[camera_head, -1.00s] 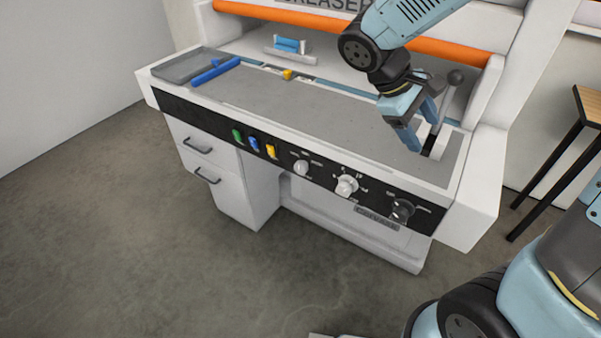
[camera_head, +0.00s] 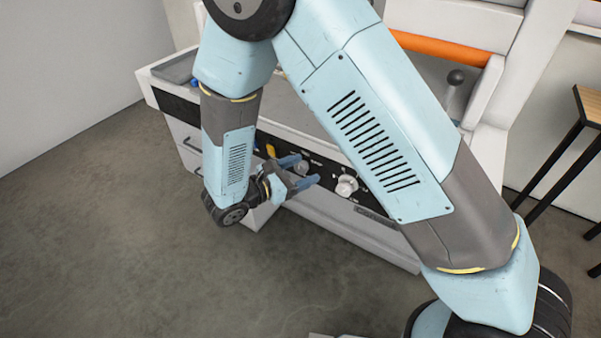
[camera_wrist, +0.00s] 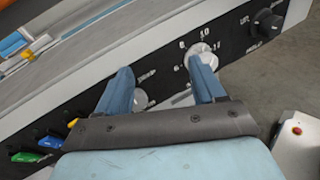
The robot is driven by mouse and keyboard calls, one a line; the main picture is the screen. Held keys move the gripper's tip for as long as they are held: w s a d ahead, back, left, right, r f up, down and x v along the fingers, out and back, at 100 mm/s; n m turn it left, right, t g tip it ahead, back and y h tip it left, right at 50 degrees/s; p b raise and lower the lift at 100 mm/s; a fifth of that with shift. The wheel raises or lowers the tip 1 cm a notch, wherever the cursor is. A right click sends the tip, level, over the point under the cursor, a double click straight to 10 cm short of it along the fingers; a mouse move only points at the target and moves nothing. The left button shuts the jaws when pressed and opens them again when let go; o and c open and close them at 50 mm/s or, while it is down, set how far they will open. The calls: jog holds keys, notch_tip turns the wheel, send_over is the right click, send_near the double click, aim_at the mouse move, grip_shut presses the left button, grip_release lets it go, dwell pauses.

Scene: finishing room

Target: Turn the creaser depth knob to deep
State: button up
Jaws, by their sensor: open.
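My gripper (camera_head: 307,170) is open and empty, in front of the creaser's black control panel. In the wrist view the two fingers of my gripper (camera_wrist: 161,66) point at the panel. A small pale knob (camera_wrist: 141,98) shows between them, close to the left finger; in the head view this knob (camera_head: 302,167) is partly behind the fingers. The larger white numbered dial (camera_head: 346,186) is to its right; in the wrist view the dial (camera_wrist: 203,52) is partly behind the right fingertip. The small knob's labels are too small to read. I cannot tell whether a finger touches either.
A dark knob (camera_wrist: 266,22) sits farther right on the panel. Green (camera_wrist: 25,157), blue (camera_wrist: 49,142) and yellow (camera_wrist: 73,123) switches are to the left. A ball-topped lever (camera_head: 455,78) stands on the machine's right. My arm covers much of the creaser; floor in front is clear.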

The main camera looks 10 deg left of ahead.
aim_at(299, 170)
jog(key=s+a+f+n+t+y, duration=0.4)
jog(key=s+a+f+n, duration=0.15)
jog(key=a+f, duration=0.2)
jog(key=x, duration=1.4)
jog(key=shift+a+f, duration=0.1)
jog(key=shift+c, duration=0.4)
